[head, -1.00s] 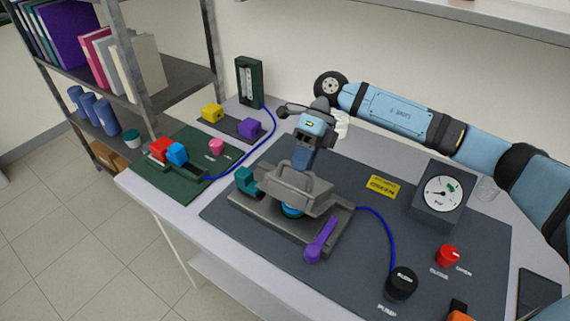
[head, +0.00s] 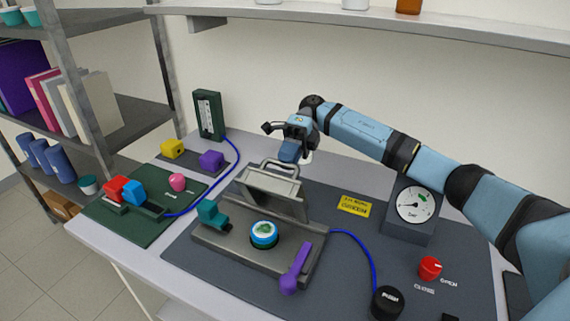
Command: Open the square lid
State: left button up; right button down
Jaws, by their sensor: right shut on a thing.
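The square lid (head: 270,194) is a grey plate hinged at the back of the grey rig base (head: 216,238). It stands raised, roughly upright, with its loop handle (head: 270,165) at the top. My right gripper (head: 287,159) is at the handle, shut on it. Below the lid, a round blue-and-white cell with a green mark (head: 264,234) is exposed in the base. A teal clamp (head: 211,215) sits at the base's left and a purple lever (head: 295,270) at its right front. My left gripper is out of view.
A pressure gauge (head: 415,205), yellow label (head: 355,205), red knob (head: 430,268) and black pump knob (head: 387,302) are to the right. A green mat (head: 130,230) with coloured blocks lies left. A shelf overhangs the back.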

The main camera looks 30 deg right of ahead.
jog(key=shift+f, duration=0.25)
jog(key=c, duration=1.1)
grip_release()
jog(key=shift+d, duration=0.1)
jog(key=shift+w+r, duration=0.1)
jog(key=shift+b+v, duration=0.45)
jog(key=shift+v, duration=6.45)
